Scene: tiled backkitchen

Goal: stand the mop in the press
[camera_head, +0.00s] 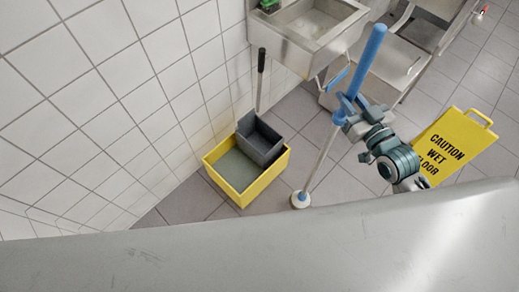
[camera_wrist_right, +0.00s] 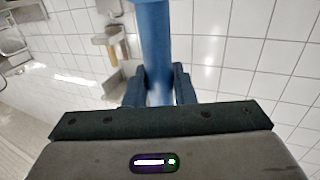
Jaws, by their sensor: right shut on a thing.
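The mop's blue handle (camera_head: 369,55) rises at a tilt, and its pale shaft runs down to a round white and blue head (camera_head: 300,200). The head is at floor level, right of the yellow bucket (camera_head: 243,202) and apart from it; I cannot tell whether it touches the floor. The dark grey press (camera_head: 260,140) sits at the bucket's far right part, with its black lever (camera_head: 261,60) standing up. My right gripper (camera_head: 346,108) is shut on the blue handle, which also shows between its fingers in the right wrist view (camera_wrist_right: 156,40). My left gripper is out of view.
A yellow wet-floor sign (camera_head: 450,145) stands right of my right arm. A steel sink (camera_head: 310,30) is on the wall behind the bucket, with a metal frame or cart (camera_head: 390,65) to its right. White tiled wall closes the left side. Grey tiled floor is free around the mop head.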

